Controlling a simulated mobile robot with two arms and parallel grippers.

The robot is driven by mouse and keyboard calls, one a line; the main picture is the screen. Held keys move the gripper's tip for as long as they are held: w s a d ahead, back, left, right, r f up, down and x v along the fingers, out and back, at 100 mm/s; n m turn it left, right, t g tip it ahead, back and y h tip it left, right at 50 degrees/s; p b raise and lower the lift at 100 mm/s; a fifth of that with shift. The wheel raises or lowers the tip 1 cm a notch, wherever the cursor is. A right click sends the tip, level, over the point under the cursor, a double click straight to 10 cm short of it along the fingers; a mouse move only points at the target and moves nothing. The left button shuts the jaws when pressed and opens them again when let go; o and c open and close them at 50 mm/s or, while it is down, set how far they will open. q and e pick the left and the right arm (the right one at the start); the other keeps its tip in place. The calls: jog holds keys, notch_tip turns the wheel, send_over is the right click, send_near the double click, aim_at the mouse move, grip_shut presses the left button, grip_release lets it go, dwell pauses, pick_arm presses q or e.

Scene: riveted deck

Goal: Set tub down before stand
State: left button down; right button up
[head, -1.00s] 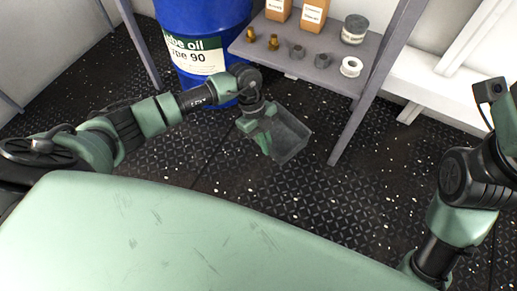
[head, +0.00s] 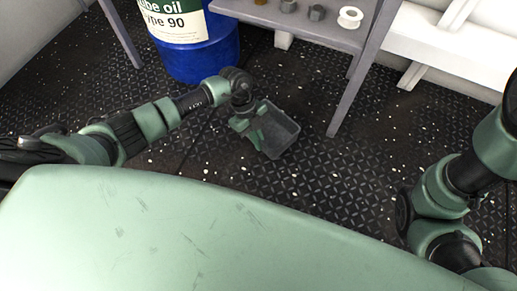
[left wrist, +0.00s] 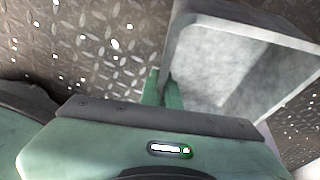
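The tub (head: 284,127) is a grey, open-topped box, seen in the head view low in front of the stand (head: 305,31), left of its near leg. My left gripper (head: 258,137) is shut on the tub's near-left wall. In the left wrist view, the green fingers (left wrist: 161,88) close on the rim of the tub (left wrist: 235,70), and its visible inside looks empty. I cannot tell whether the tub's bottom touches the floor. The stand is a grey-purple shelf on legs. My right arm shows at the right edge, but its gripper is out of view.
A blue lube oil drum (head: 203,55) stands behind my left arm. A white spool (head: 350,17) and dark nuts (head: 317,12) sit on the stand. A white bench (head: 430,38) is at the right. The patterned floor (head: 320,175) before the stand is clear.

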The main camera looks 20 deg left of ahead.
pick_arm(q)
notch_tip(320, 180, down, 4)
jog(key=shift+b, duration=1.25)
jog(key=shift+r, duration=0.15)
jog(key=c, duration=1.7)
grip_release()
